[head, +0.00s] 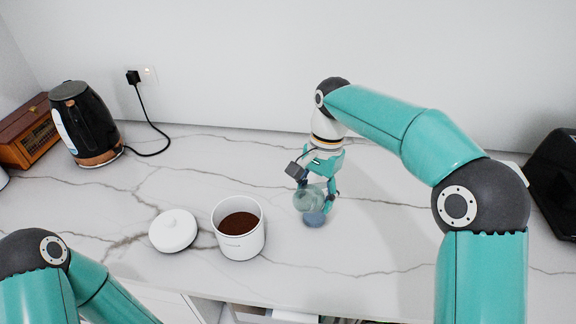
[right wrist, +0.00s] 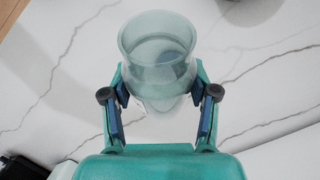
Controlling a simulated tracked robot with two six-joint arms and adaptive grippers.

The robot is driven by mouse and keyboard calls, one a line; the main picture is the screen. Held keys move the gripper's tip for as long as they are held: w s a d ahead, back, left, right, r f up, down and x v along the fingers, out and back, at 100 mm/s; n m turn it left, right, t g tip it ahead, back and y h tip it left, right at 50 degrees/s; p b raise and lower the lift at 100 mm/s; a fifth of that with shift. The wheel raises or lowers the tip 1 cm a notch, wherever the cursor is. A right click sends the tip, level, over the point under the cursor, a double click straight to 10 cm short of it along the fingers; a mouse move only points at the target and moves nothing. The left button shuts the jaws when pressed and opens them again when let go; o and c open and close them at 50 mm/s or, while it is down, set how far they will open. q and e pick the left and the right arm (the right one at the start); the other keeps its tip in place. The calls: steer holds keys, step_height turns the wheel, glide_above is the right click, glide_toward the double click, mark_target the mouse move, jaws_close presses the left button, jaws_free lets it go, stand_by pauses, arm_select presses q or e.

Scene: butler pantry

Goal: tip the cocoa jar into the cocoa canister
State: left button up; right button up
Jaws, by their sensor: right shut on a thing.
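The cocoa jar (head: 308,198) is clear greenish glass, and I see no brown powder in it. My right gripper (head: 317,192) is shut on it, with a finger on each side, to the right of the canister. The jar also shows in the right wrist view (right wrist: 158,50), its wide mouth at the top. The cocoa canister (head: 238,246) is white, open and upright on the counter. Dark brown cocoa (head: 239,223) lies inside it. My left gripper is out of view; only part of that arm shows at lower left.
A white round lid with a knob (head: 173,231) lies left of the canister. A black kettle (head: 87,125) and a wooden box (head: 28,133) stand at the back left. A black appliance (head: 555,180) is at far right.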

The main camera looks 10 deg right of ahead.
arm_select(q)
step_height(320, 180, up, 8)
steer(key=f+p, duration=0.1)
steer(key=p, duration=0.5)
arm_select(e)
steer(key=s+a+r+m+t+y, duration=0.45)
steer(key=a+r+m, duration=0.25)
steer(key=r+m, duration=0.45)
arm_select(q)
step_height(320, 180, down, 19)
steer(key=b, duration=1.9)
arm_select(e)
steer(key=s+d+r+m+t+y, duration=0.2)
steer(key=s+d+r+t+y, duration=0.1)
steer(key=d+y, duration=0.3)
steer(key=shift+s+d, duration=0.15)
steer(key=shift+s, duration=0.5)
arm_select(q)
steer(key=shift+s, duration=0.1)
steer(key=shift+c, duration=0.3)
arm_select(e)
steer(key=shift+r+m, duration=0.1)
steer(key=shift+m, duration=0.15)
